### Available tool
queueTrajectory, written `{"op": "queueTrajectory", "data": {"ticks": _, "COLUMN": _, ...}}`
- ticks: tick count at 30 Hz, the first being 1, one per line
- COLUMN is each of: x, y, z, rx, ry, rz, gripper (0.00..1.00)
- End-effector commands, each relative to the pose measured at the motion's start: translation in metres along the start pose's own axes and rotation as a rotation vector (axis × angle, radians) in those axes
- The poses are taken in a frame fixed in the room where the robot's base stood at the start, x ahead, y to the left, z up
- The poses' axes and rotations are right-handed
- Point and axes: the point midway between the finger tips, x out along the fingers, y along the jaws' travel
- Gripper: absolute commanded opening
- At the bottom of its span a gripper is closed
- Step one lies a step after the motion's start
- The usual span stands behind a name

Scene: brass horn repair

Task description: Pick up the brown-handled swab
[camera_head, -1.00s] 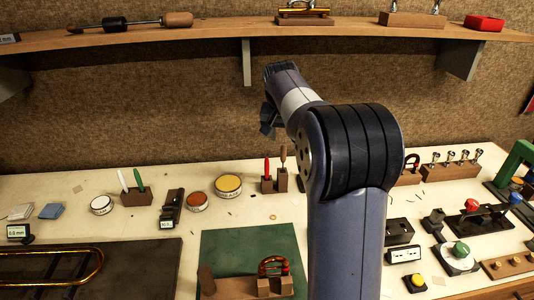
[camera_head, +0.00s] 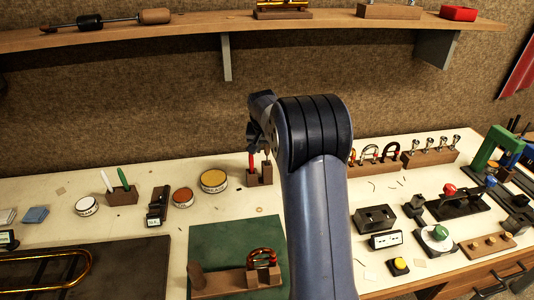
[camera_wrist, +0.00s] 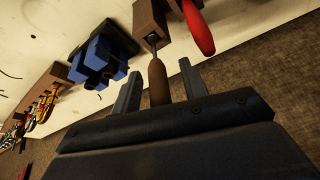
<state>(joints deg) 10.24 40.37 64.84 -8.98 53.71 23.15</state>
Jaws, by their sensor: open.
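The brown-handled swab stands in a small brown block (camera_head: 253,180) at the back of the bench, beside a red-handled tool (camera_head: 251,160). In the wrist view, the swab's brown handle (camera_wrist: 157,84) points toward my gripper (camera_wrist: 159,68), and its thin shaft goes into the block (camera_wrist: 149,18). My gripper is open, with one finger on each side of the handle and visible gaps. The red handle (camera_wrist: 199,30) is outside the fingers, near the right one. In the head view my arm partly hides the gripper and swab.
A yellow-topped tin (camera_head: 213,180) stands left of the block. A green mat (camera_head: 215,245) lies in front. A shelf (camera_head: 330,22) runs above the bench. In the wrist view, a blue object (camera_wrist: 100,65) stands left of the block.

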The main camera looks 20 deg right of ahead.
Motion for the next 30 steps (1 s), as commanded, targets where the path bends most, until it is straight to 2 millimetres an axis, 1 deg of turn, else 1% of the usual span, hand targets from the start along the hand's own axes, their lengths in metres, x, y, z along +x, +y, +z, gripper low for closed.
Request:
{"op": "queueTrajectory", "data": {"ticks": 2, "x": 0.0000, "y": 0.0001, "z": 0.0001, "rx": 0.000, "ry": 0.000, "rz": 0.000, "gripper": 0.42}}
{"op": "queueTrajectory", "data": {"ticks": 3, "x": 0.0000, "y": 0.0001, "z": 0.0001, "rx": 0.000, "ry": 0.000, "rz": 0.000, "gripper": 0.40}}
{"op": "queueTrajectory", "data": {"ticks": 18, "x": -0.0003, "y": 0.0000, "z": 0.0002, "rx": 0.000, "ry": -0.001, "rz": 0.000, "gripper": 0.00}}
{"op": "queueTrajectory", "data": {"ticks": 26, "x": -0.0007, "y": 0.0000, "z": 0.0000, "rx": 0.000, "ry": 0.000, "rz": 0.000, "gripper": 0.00}}
{"op": "queueTrajectory", "data": {"ticks": 30, "x": -0.0090, "y": -0.0001, "z": -0.0039, "rx": 0.000, "ry": 0.001, "rz": 0.000, "gripper": 0.00}}
